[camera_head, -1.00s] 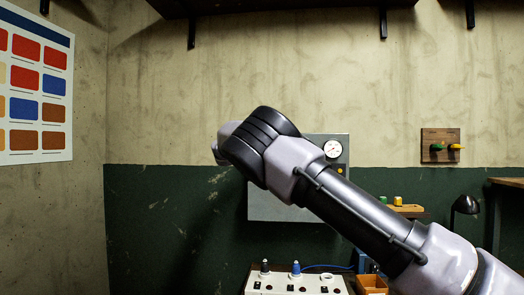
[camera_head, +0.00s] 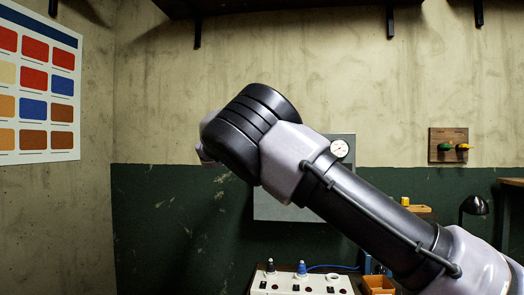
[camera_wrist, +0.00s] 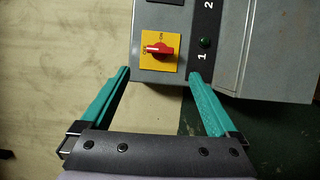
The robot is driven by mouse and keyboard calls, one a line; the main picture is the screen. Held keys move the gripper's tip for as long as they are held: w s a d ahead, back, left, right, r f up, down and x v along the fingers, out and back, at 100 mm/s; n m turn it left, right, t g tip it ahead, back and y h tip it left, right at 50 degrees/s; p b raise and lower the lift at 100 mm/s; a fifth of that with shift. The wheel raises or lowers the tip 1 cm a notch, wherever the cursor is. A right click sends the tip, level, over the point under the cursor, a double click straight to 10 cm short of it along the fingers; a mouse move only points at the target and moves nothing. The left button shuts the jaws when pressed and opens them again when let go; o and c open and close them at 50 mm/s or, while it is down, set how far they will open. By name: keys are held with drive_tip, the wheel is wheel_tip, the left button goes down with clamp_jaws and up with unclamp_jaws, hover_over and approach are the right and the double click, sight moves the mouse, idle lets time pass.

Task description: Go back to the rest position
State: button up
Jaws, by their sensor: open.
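My gripper (camera_wrist: 158,88) shows in the wrist view with its two teal fingers spread wide and nothing between them. Beyond the fingertips is a grey control box (camera_wrist: 255,70) with a red rotary switch (camera_wrist: 160,49) on a yellow plate. The fingers appear apart from the switch, though the exact distance is hard to tell. In the head view my arm reaches up and left across the grey box (camera_head: 285,207) on the wall, hiding much of it. My gripper is not visible in the head view.
A white panel with knobs (camera_head: 300,284) stands low in front, near an orange bin (camera_head: 378,284). A black lamp (camera_head: 474,205) stands at right. A colour chart (camera_head: 38,85) hangs at left.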

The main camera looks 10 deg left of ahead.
drive_tip(key=shift+v, duration=0.8)
drive_tip(key=w+d+f+m+g+h, duration=0.1)
drive_tip(key=w+d+f+m+g, duration=0.15)
drive_tip(key=d, duration=0.95)
drive_tip(key=s+d+f+m+g+y, duration=0.1)
drive_tip(key=s+d+f+m+g, duration=0.15)
drive_tip(key=d, duration=0.55)
drive_tip(key=s+d+f+m+g+y, duration=0.2)
drive_tip(key=d+m+g, duration=0.1)
drive_tip(key=d, duration=0.5)
drive_tip(key=s+d+f+m+g+y, duration=0.1)
drive_tip(key=s+d+f+m+g, duration=0.15)
drive_tip(key=d, duration=0.55)
drive_tip(key=s+d+r+m+y, duration=0.1)
drive_tip(key=s+d+m+y, duration=0.15)
drive_tip(key=s, duration=0.65)
drive_tip(key=s+d+r+m+y, duration=0.1)
drive_tip(key=s+d+r+y, duration=0.2)
drive_tip(key=s, duration=0.6)
drive_tip(key=s+a+f+m, duration=0.1)
drive_tip(key=s, duration=0.7)
drive_tip(key=s+a+f+m+t, duration=0.1)
drive_tip(key=s+m, duration=0.1)
drive_tip(key=s, duration=0.6)
drive_tip(key=shift+y, duration=0.45)
